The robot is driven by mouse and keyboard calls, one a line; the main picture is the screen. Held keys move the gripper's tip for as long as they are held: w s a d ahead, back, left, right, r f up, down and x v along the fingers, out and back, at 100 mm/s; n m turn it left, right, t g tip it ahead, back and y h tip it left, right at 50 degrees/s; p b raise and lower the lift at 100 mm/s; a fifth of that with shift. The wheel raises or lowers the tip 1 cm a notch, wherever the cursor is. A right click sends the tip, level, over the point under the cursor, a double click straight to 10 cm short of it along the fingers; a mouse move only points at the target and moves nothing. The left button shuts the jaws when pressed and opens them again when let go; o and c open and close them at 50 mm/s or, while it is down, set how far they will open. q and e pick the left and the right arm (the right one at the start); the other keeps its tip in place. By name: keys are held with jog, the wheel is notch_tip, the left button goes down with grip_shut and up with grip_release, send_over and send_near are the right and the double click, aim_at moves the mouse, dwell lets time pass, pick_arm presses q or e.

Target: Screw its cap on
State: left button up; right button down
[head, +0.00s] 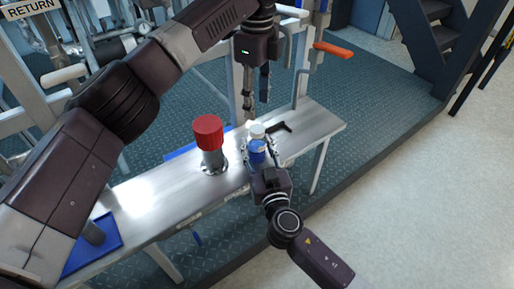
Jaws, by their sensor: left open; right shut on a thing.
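A small blue bottle (257,151) stands at the front edge of the metal bench, with a white top (257,131). I cannot tell whether this top is a seated cap or the bottle's neck. My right gripper (259,147) comes from the front and is shut on the bottle, one finger on each side. My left gripper (256,102) points down above and slightly behind the bottle. Its fingers are apart, with nothing visible between them, and clear of the white top.
The metal bench (155,196) holds a grey fitting with a red knob (208,132) left of the bottle. A black tool (280,129) lies behind right. A blue tray (92,247) sits at the left end. An orange-handled valve (333,49) and upright pipes stand behind.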

pick_arm(q)
jog(key=n, duration=1)
jog(key=shift+n, duration=0.4)
jog(key=n, duration=0.3)
jog(key=shift+n, duration=0.3)
jog(key=n, duration=0.5)
jog(key=shift+n, duration=0.4)
jog(key=n, duration=0.5)
jog(key=shift+n, duration=0.3)
jog(key=n, duration=1.3)
jog(key=shift+n, duration=0.4)
